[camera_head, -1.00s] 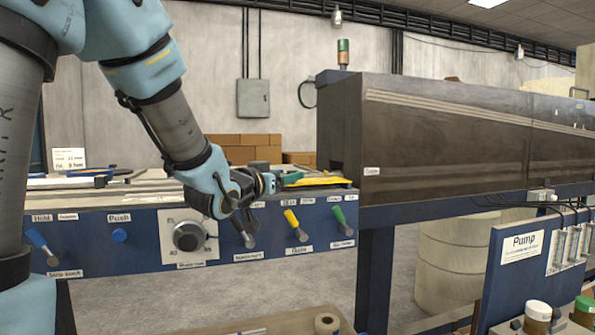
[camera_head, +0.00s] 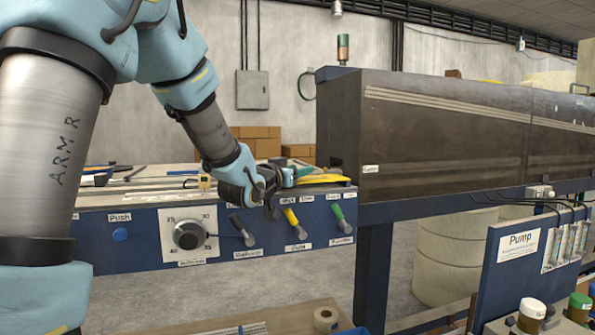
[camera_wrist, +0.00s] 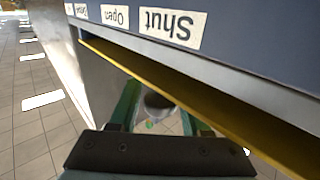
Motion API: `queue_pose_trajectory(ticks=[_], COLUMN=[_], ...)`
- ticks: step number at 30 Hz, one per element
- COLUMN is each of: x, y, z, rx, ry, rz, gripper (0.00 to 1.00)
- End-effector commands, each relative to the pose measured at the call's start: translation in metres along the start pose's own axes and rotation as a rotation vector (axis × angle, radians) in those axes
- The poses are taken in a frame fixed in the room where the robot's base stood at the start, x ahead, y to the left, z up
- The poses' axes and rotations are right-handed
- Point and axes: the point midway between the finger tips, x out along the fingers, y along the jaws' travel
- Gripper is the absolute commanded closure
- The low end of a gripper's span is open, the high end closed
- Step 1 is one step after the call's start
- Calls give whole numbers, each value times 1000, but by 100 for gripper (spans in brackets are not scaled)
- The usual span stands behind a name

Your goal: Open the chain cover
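A long dark brown cover (camera_head: 440,135) sits shut-looking over the machine at the right in the head view; I cannot tell if it is the chain cover. My gripper (camera_head: 290,176) is at the right end of the blue control panel (camera_head: 135,255), close to a yellow piece (camera_head: 322,179) at the machine's edge. In the wrist view its green fingers (camera_wrist: 157,115) are apart, with a grey round thing (camera_wrist: 157,103) seen between them. A yellow strip (camera_wrist: 200,105) runs under a blue-grey face with upside-down "Open" and "Shut" labels (camera_wrist: 172,23). Contact is unclear.
The panel carries a knob (camera_head: 189,235), a black lever (camera_head: 242,231), a yellow lever (camera_head: 294,222) and a green lever (camera_head: 341,217). The pump panel (camera_head: 522,245) stands at the lower right. A tape roll (camera_head: 326,319) lies on the front bench.

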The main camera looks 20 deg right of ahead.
Motion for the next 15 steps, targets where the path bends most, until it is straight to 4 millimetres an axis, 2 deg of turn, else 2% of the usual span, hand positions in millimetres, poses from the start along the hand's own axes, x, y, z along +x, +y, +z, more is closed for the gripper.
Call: queue_pose_trajectory(ticks=[2,12,15], x=[0,0,0], y=[0,0,0], z=[0,0,0], rx=[0,0,0], ry=[0,0,0], rz=[0,0,0], gripper=[63,100,100])
